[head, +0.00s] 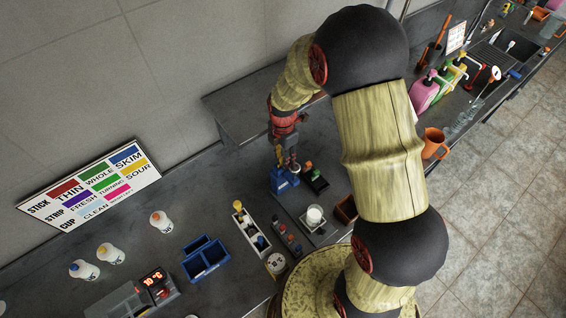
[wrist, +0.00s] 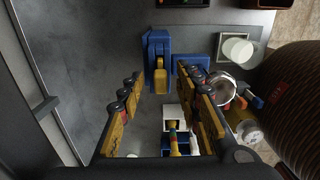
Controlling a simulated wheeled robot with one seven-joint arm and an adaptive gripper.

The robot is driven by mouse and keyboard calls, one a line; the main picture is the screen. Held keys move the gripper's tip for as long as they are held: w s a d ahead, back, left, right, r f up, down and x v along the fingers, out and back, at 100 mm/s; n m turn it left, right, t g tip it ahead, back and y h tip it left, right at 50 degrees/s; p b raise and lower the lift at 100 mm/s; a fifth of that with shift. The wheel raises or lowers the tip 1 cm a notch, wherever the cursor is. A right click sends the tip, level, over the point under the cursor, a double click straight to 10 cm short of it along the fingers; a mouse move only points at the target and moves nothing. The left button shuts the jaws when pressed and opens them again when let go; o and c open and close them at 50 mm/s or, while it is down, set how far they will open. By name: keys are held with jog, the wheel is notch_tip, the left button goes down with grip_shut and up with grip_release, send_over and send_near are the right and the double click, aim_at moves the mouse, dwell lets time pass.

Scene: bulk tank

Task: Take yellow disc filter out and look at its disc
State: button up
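In the wrist view a blue holder (wrist: 159,42) stands on the grey counter with a yellow piece (wrist: 159,78) upright in its front, which looks like the yellow disc filter. My gripper (wrist: 160,74) is open, with one finger on each side of the yellow piece and visible gaps between. In the head view my gripper (head: 289,158) hangs down over the blue holder (head: 284,181); the yellow piece is too small or hidden to make out there. The filter's disc face cannot be seen in either view.
A white rack (head: 242,220) with small items and blue bins (head: 205,258) stand to the left. A white cup (head: 314,214) on a small tray and a dark box (head: 315,180) are to the right. A metal bowl (wrist: 222,90) is close to my right finger.

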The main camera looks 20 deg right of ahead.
jog(key=shift+f, duration=0.35)
jog(key=shift+c, duration=0.8)
grip_shut()
